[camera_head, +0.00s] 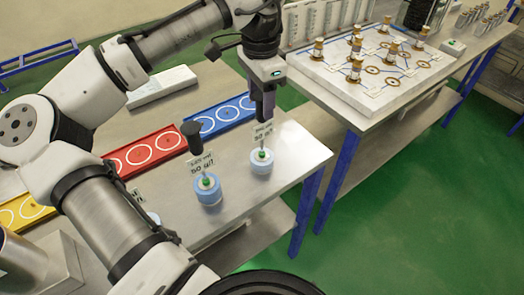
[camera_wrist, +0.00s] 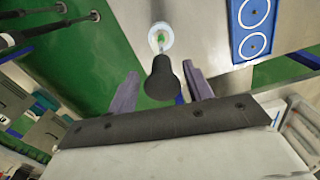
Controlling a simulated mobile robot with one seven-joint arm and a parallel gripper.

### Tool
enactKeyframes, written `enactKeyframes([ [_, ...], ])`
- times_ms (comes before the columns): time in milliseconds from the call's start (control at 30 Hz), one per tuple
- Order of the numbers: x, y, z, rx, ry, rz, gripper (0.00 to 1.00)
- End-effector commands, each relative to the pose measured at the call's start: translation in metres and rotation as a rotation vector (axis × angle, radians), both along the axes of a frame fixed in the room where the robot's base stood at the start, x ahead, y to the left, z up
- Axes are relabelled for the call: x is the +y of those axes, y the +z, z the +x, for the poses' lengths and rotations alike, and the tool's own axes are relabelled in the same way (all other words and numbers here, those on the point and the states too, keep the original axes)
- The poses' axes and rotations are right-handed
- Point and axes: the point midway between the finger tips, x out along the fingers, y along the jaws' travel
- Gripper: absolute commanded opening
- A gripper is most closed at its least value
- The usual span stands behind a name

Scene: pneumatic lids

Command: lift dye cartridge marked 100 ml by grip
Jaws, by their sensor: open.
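My gripper (camera_head: 264,108) is open above the right dye cartridge (camera_head: 262,161), a pale blue cylinder standing upright on the table. In the wrist view, that cartridge (camera_wrist: 160,37) shows beyond its black grip (camera_wrist: 163,80), which appears between my two spread fingers (camera_wrist: 158,76); contact cannot be told. A second blue cartridge (camera_head: 207,189), with a black grip (camera_head: 192,138), stands to the left. A third cartridge (camera_head: 153,217) is mostly hidden behind my arm. The two visible labels seem to read 50 ml, but are small and blurred; the third's label is mostly hidden. I cannot identify the 100 ml one.
Blue (camera_head: 222,117), red (camera_head: 145,155) and yellow (camera_head: 25,211) trays with white rings lie along the metal table (camera_head: 295,150). A second table at the right bears a white board (camera_head: 375,80) with several brass-and-white pieces.

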Motion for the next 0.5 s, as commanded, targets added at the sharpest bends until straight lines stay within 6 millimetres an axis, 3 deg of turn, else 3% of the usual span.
enactKeyframes([
  [300,-0.002,-0.04,0.003,0.001,0.0,0.002,0.51],
  [500,-0.003,-0.048,0.003,0.0,0.0,0.0,0.51],
])
